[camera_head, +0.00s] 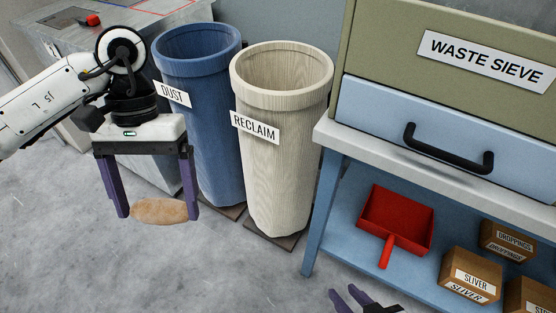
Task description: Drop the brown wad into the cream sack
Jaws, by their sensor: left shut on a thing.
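The brown wad (160,211) is a flattened tan lump held between the two purple fingers of my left gripper (157,214). It hangs in the air, left of and in front of the sacks in the picture. The cream sack (284,170) stands upright with its round mouth open and a RECLAIM label on its front. The wad is apart from it and lower in the picture than its rim. The bottom of the sack's inside is hidden. My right gripper (343,290) shows only partly at the bottom edge, its purple fingertips apart with nothing visible between them.
A blue sack (210,130) labelled DUST stands beside the cream one, nearer my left arm. On the right is a WASTE SIEVE cabinet (400,105) with a drawer handle. Its lower shelf holds a red dustpan (397,218) and cardboard boxes (470,274). Grey floor lies clear in front.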

